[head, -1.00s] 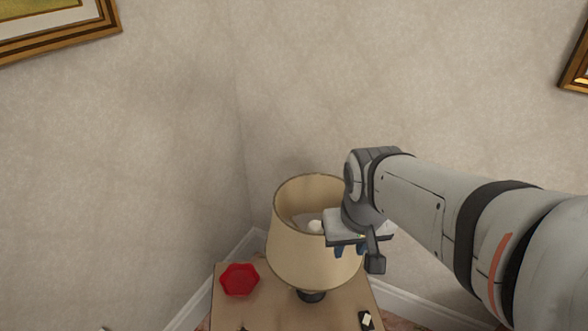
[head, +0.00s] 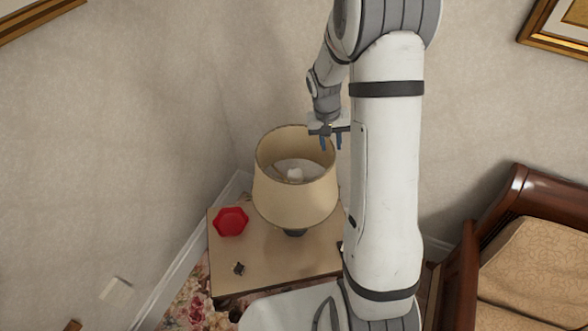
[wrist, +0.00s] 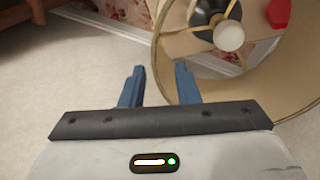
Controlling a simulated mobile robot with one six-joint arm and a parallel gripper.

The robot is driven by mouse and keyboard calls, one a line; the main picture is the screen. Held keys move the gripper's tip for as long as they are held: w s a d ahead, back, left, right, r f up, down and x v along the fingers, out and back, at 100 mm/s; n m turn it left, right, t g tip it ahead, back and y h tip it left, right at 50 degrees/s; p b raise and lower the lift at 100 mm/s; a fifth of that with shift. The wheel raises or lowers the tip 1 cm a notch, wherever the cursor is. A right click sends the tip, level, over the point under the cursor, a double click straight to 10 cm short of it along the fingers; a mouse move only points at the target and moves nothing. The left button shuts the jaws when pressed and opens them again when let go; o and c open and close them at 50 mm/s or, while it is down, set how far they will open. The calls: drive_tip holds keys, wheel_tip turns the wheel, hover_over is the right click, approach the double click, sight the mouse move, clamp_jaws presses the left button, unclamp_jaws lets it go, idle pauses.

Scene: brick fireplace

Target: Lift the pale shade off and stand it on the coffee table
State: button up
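The pale shade (head: 294,198) sits upright on a lamp on a small side table (head: 262,254). Its open top shows a white bulb (head: 295,174). My gripper (head: 331,143) is at the shade's far right rim, its blue fingers pointing down and apart. In the wrist view the fingers (wrist: 160,85) are open with a gap between them. The shade's rim (wrist: 157,62) passes close to the right finger; I cannot tell whether it touches. The wrist view also shows the bulb (wrist: 229,36) inside the shade. No coffee table can be made out.
A red dish (head: 231,221) and a small dark object (head: 238,268) lie on the side table, left of the lamp. Walls meet behind it. A wooden seat with tan cushions (head: 535,270) stands at the right. A flowered rug (head: 193,303) shows below.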

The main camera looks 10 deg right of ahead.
drive_tip(key=f, duration=0.2)
drive_tip(key=d+f+p, duration=0.1)
drive_tip(key=f, duration=0.1)
drive_tip(key=s+f+p, duration=0.1)
drive_tip(key=f, duration=0.1)
drive_tip(key=shift+d+f, duration=0.2)
drive_tip(key=shift+f, duration=0.2)
clamp_jaws()
